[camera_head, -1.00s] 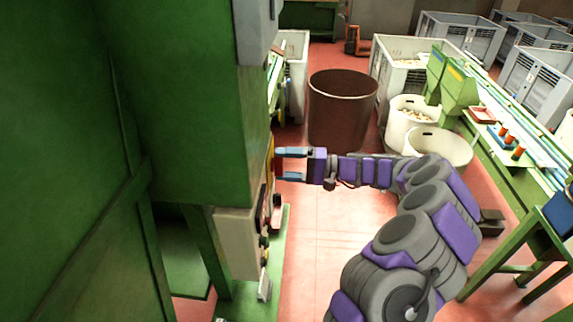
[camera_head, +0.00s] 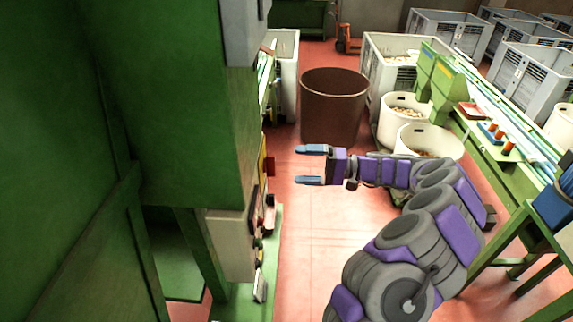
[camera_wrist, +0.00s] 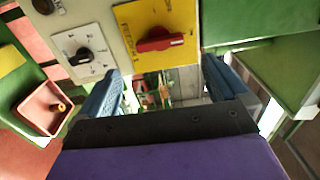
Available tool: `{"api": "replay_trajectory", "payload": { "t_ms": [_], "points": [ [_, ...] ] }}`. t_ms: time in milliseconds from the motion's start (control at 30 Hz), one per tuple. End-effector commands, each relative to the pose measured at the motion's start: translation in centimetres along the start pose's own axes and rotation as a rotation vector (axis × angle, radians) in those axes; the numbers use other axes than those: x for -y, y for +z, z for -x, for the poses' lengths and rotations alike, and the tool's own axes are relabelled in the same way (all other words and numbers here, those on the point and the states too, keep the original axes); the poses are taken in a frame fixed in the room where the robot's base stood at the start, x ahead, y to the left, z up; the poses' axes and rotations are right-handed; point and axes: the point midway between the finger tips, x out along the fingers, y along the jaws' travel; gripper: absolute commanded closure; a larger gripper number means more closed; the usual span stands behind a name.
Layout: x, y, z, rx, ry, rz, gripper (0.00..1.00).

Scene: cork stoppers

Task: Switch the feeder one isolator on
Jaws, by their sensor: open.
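The isolator is a red rotary handle (camera_wrist: 160,42) on a yellow plate (camera_wrist: 130,14). Dark lettering on the plate seems to read FEEDER and a digit. In the wrist view the handle lies nearly level, across the lettering's line. In the head view the red handle (camera_head: 269,166) juts edge-on from the cabinet's side, with a sliver of the yellow plate (camera_head: 262,160) behind it. My gripper (camera_head: 298,165) is open and empty, to the right of the handle with a clear gap. In the wrist view its blue fingers (camera_wrist: 160,82) stand apart, below the handle.
A white plate with a black knob (camera_wrist: 84,56) and a red tray (camera_wrist: 45,107) are beside the isolator. The green cabinet (camera_head: 180,110) fills the left. A brown bin (camera_head: 333,105) stands beyond my gripper. The red floor (camera_head: 312,235) below is open.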

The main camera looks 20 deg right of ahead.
Motion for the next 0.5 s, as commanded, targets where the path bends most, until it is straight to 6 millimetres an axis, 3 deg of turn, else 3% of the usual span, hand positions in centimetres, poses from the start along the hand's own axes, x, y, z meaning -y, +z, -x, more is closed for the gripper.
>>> {"api": "replay_trajectory", "payload": {
  "t_ms": [300,500],
  "points": [
    [-0.2,-0.1,6.9,-0.003,0.004,-0.002,0.00],
    [-0.1,-0.1,9.4,-0.002,0.002,-0.001,0.00]
  ]
}}
